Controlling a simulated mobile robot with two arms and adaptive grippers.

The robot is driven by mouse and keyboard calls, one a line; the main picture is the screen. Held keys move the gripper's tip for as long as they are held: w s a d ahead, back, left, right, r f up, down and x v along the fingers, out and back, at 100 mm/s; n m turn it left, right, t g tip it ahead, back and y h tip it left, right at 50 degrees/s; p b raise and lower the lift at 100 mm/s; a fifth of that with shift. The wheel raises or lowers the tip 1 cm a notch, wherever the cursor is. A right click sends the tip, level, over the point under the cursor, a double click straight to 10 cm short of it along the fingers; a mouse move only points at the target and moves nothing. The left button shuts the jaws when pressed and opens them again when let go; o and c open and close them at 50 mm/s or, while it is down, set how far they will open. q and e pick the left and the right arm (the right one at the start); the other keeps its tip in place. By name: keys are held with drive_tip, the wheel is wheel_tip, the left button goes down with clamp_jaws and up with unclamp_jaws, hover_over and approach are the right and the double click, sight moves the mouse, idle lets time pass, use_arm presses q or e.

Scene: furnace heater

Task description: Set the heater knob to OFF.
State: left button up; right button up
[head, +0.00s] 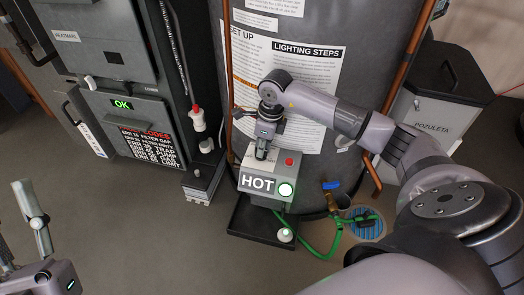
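The heater (200,40) is a large grey tank with printed lighting steps on its front.
A black tray (250,222) lies under the control box. A green hose (318,250) runs from a valve with a blue handle (331,185) near a floor drain (366,224). A grey furnace (105,50) stands left; a bin labelled POZULETA (440,105) stands right. Floor at left is clear.

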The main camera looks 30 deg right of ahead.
clamp_jaws()
